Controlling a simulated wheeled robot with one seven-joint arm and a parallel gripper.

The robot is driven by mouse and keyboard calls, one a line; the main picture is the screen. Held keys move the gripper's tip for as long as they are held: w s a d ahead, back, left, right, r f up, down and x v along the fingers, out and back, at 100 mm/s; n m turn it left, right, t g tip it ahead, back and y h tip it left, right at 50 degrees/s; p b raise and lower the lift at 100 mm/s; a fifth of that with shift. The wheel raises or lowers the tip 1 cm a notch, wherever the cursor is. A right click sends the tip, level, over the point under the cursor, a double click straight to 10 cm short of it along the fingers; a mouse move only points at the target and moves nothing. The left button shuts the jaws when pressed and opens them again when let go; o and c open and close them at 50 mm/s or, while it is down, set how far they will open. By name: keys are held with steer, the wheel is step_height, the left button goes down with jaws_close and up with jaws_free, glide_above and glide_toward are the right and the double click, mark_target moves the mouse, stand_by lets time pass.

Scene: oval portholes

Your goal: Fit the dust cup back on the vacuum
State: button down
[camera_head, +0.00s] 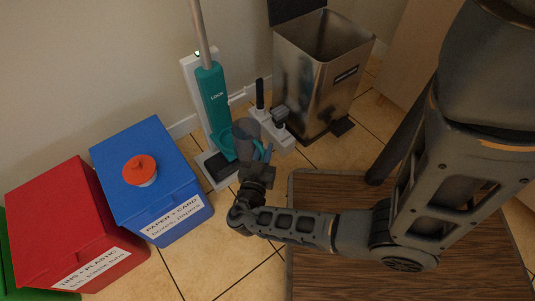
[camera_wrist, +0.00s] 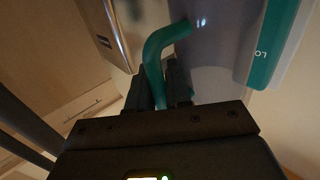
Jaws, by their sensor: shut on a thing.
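The vacuum (camera_head: 213,98) is teal and stands upright on a white dock against the wall; its teal body also shows at the right of the wrist view (camera_wrist: 272,45). The dust cup (camera_head: 244,131) is a smoky grey cup with a teal handle (camera_wrist: 155,60). My gripper (camera_head: 258,166) is shut on the cup's handle, and its dark fingers show around it in the wrist view (camera_wrist: 168,88). The cup (camera_wrist: 212,70) is upright or nearly so, just right of the vacuum's lower body. I cannot tell whether they touch.
Attachments on a white holder (camera_head: 270,125) stand close behind the cup. A steel bin (camera_head: 315,75) with its lid open is to the right. A blue box (camera_head: 120,150) with an orange-red knob and a red box (camera_head: 75,220) are to the left. A dark wood mat (camera_head: 400,280) lies in front.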

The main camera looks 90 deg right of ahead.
mark_target(246, 136)
steer(key=shift+w+d, duration=1.65)
steer(key=shift+d, duration=0.25)
steer(key=shift+w+d, duration=1.6)
steer(key=shift+d, duration=0.25)
steer(key=shift+f+b, duration=0.75)
steer(key=shift+b, duration=0.2)
steer(key=shift+w+a, duration=0.15)
steer(key=shift+f, duration=0.15)
steer(key=shift+f, duration=0.95)
steer(key=shift+f, duration=0.25)
steer(key=shift+f, duration=0.35)
steer(key=shift+f, duration=0.1)
